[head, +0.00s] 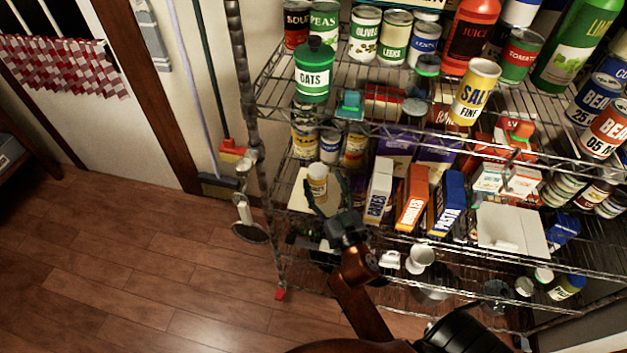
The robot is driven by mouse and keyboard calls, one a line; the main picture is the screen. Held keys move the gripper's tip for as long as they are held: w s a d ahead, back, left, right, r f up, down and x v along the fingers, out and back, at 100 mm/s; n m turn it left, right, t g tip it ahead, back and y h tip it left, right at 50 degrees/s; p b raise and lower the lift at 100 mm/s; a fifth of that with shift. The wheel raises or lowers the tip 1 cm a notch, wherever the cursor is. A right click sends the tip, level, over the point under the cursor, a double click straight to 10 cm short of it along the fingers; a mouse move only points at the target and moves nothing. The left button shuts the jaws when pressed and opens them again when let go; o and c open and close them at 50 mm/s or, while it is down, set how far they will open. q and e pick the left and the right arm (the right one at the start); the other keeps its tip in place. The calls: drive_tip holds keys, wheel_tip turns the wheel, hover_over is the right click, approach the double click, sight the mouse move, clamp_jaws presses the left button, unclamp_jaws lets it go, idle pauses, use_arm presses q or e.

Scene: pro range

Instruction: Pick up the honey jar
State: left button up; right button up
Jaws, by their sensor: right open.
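A small jar (317,177) with an amber and white surface stands on the middle shelf at its left end, on a pale board or sheet (299,199). It looks like the honey jar, but its label is too small to read. My right gripper (324,184) reaches up from below with its fingers spread. One finger is by the jar's left side and the other is to its right. I cannot tell whether either finger touches the jar. My left gripper is not in view.
Blue, orange and white boxes (411,198) stand just right of my right gripper. Cans (330,146) stand behind the jar. The wire shelf above holds a green oats canister (314,72) and a teal item (349,104). The rack's post is left. The wooden floor (120,260) is clear.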

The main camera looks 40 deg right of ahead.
drive_tip(key=x, duration=0.4)
drive_tip(key=shift+w+a+r, duration=0.1)
drive_tip(key=shift+w+a, duration=0.05)
drive_tip(key=shift+a, duration=0.1)
drive_tip(key=shift+c, duration=0.3)
clamp_jaws()
idle(0.3)
